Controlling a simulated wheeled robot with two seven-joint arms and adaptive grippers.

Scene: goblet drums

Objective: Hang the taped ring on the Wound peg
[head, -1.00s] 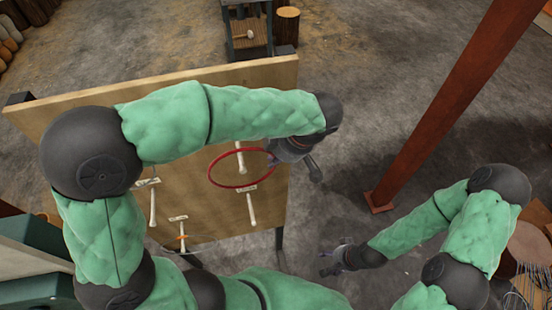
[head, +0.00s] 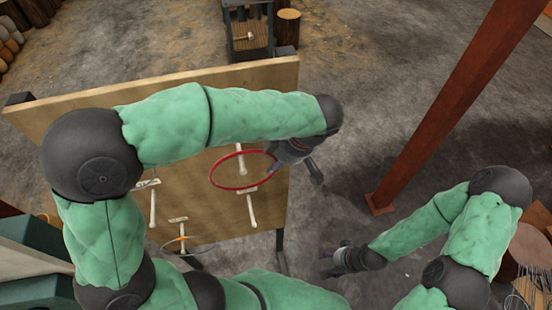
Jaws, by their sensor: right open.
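A thin red ring (head: 212,179) is in front of the upright wooden board, its right edge at the fingertips of my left gripper (head: 276,158). The gripper looks shut on it. I cannot make out any tape on the red ring. Pale pegs stick out of the board: one (head: 251,210) below the ring, one (head: 153,208) further left, and a lower one (head: 182,229). At the lower peg a thin loop with an orange patch (head: 180,239) shows. Peg labels are too small to read. My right gripper (head: 324,264) is open and empty, low and right of the board.
The wooden board (head: 215,225) stands on dark posts. A rust-red post (head: 440,110) rises from the floor at right. A small dark stand (head: 248,35) and a log stump (head: 288,25) are behind. The floor between board and post is clear.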

